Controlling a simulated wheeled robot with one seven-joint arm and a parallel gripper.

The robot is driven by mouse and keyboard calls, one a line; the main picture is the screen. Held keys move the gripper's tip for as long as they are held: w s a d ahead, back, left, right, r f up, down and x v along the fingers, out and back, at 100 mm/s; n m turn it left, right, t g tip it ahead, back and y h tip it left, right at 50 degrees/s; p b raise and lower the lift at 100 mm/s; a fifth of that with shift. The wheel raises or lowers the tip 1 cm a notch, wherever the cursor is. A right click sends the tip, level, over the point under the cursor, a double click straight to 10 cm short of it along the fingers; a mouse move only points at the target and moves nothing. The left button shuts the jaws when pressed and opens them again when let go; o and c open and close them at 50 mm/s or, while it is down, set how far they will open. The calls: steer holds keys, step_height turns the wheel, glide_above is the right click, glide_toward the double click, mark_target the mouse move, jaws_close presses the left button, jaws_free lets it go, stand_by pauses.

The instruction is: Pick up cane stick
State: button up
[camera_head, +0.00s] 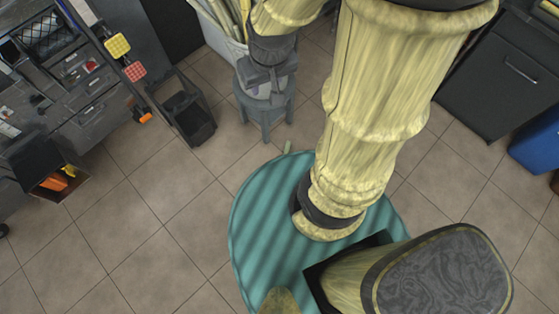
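Several pale yellow-green cane sticks (226,14) stand in a light grey bucket (213,34) at the top of the head view, cut off by the frame's edge. My gripper (264,88) points down just right of the bucket, over a blue-grey stool (268,118). Its fingers are small and partly hidden by the wrist, so I cannot tell whether they are open or shut, or whether they hold anything.
A dark workbench with drawers (85,95) stands at the left, with a black bin-like holder (187,112) beside it. A dark cabinet (500,75) and a blue bin (537,145) are at the right. The tiled floor (150,220) at lower left is clear.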

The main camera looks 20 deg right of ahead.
mark_target(284, 159)
steer(key=shift+o, duration=0.6)
steer(key=shift+s, duration=0.1)
steer(key=o, duration=0.3)
steer(key=shift+f, duration=0.2)
steer(key=w+d+f+m+g+b, duration=0.15)
steer(key=w+d+f+b, duration=0.35)
steer(key=f+b, duration=1.1)
steer(key=w+d+f+m+b, duration=0.25)
steer(key=w+f+b, duration=0.55)
steer(key=f, duration=1.6)
steer(key=w+d+f+m+b, duration=0.1)
steer(key=w+d+f+b, duration=0.35)
steer(key=f+b, duration=1.2)
steer(key=d+f+b, duration=0.1)
steer(key=f+b, duration=0.1)
steer(key=f, duration=0.7)
steer(key=d+f+m+b, duration=0.1)
steer(key=f+b, duration=0.2)
steer(key=f, duration=0.7)
steer(key=d+f+m+b, duration=0.1)
steer(key=f+b, duration=0.2)
steer(key=f, duration=0.6)
steer(key=shift+w+d+f+g, duration=0.15)
steer(key=shift+d+g, duration=0.15)
steer(key=shift+g, duration=0.05)
steer(key=shift+f, duration=0.1)
